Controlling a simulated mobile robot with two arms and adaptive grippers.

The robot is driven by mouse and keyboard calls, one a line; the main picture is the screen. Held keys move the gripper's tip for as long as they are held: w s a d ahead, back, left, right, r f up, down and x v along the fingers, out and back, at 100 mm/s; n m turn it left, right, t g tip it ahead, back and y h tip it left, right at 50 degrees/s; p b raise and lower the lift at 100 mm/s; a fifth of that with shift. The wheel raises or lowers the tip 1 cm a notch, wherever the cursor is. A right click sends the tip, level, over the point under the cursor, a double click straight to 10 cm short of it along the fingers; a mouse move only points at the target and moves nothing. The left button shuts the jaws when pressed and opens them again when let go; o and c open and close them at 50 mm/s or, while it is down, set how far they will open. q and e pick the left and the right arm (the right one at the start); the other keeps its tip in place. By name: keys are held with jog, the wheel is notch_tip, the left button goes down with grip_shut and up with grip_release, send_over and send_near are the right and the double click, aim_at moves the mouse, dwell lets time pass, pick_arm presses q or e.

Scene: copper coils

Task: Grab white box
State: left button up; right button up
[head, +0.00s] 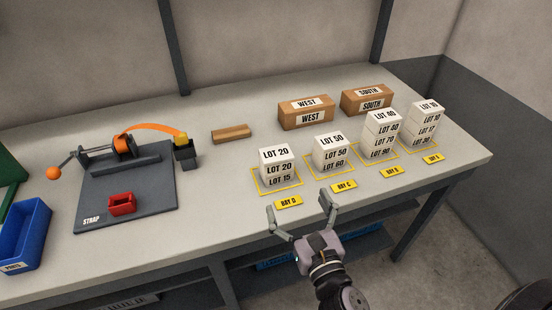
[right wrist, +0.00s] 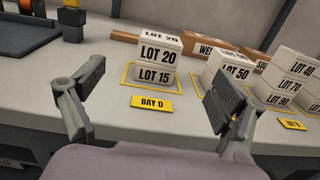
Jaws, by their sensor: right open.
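White boxes stand in stacks on the table, each stack inside a yellow outline. The nearest stack, at Bay D, has a LOT 20 box (head: 278,157) on top of a LOT 15 box (head: 280,178). In the right wrist view the LOT 20 box (right wrist: 159,50) and the LOT 15 box (right wrist: 154,75) show ahead, between the fingers. The Bay C stack has a LOT 50 box (head: 332,145) on top. Taller stacks topped by LOT 40 (head: 383,120) and LOT 10 (head: 425,109) stand further right. My right gripper (head: 301,211) is open and empty at the table's front edge, apart from the boxes.
Brown WEST (head: 306,116) and SOUTH (head: 367,102) boxes stand behind the stacks. A brown block (head: 231,134) lies left of them. A strap station (head: 100,195) with a red tray (head: 122,204) and a blue bin (head: 22,236) occupy the left side. Bare tabletop (head: 215,200) lies between.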

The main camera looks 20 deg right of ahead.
aim_at(279, 162)
jog(key=w+p, duration=0.2)
jog(key=w, duration=0.9)
jog(key=shift+p, duration=0.3)
jog(key=shift+w+d+f+p, duration=0.15)
jog(key=shift+w+p, duration=0.1)
jog(key=shift+w, duration=1.3)
jog(key=shift+w+d+f+p, duration=0.15)
jog(key=shift+w+p, duration=0.1)
jog(key=shift+w, duration=1.3)
jog(key=shift+a, duration=0.1)
jog(key=shift+s, duration=0.1)
jog(key=shift+c, duration=0.7)
jog(key=shift+r, duration=0.1)
jog(key=c, duration=1.3)
jog(key=shift+o, duration=0.2)
